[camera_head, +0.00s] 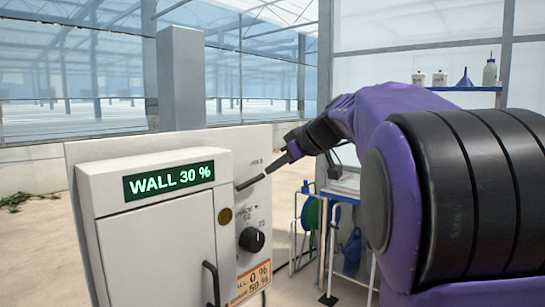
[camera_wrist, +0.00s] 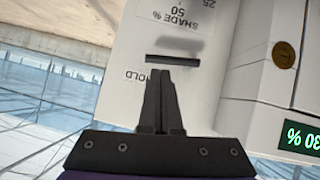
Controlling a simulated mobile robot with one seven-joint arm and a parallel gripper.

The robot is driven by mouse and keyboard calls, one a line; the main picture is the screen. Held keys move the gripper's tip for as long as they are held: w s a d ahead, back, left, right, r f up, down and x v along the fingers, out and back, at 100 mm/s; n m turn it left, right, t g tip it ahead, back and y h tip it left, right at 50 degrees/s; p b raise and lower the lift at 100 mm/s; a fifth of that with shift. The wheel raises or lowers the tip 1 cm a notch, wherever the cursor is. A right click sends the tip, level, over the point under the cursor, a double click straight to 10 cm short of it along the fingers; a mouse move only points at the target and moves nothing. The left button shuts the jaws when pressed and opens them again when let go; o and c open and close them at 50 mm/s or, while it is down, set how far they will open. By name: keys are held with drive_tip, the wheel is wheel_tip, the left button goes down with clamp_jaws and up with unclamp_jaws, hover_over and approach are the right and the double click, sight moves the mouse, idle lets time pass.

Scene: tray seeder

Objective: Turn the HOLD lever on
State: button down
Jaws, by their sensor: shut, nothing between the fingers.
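The HOLD lever is a dark, thin bar (camera_head: 250,182) on the white panel, below a small faint label. In the wrist view the lever (camera_wrist: 172,60) lies crosswise in the picture, beside the HOLD label (camera_wrist: 140,76), with a soft shadow next to it. My gripper (camera_head: 270,171) is shut and empty, its narrow fingers pointing at the panel near the lever's right end in the head view. In the wrist view the fingertips of my gripper (camera_wrist: 160,71) overlap the label side close to the lever; I cannot tell whether they touch it.
A black SHADE knob (camera_head: 252,240) sits below the lever. The white cabinet (camera_head: 155,240) with a green "WALL 30 %" display (camera_head: 169,181) and a black door handle (camera_head: 211,282) juts out at the left. A grey post (camera_head: 181,80) rises behind. A metal stand (camera_head: 340,235) is at the right.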

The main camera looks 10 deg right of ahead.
sight(258, 178)
drive_tip(key=shift+x, duration=2.3)
drive_tip(key=shift+w+f+m+g+y, duration=0.35)
drive_tip(key=shift+f+m+g+y, duration=0.2)
drive_tip(key=shift+f, duration=0.25)
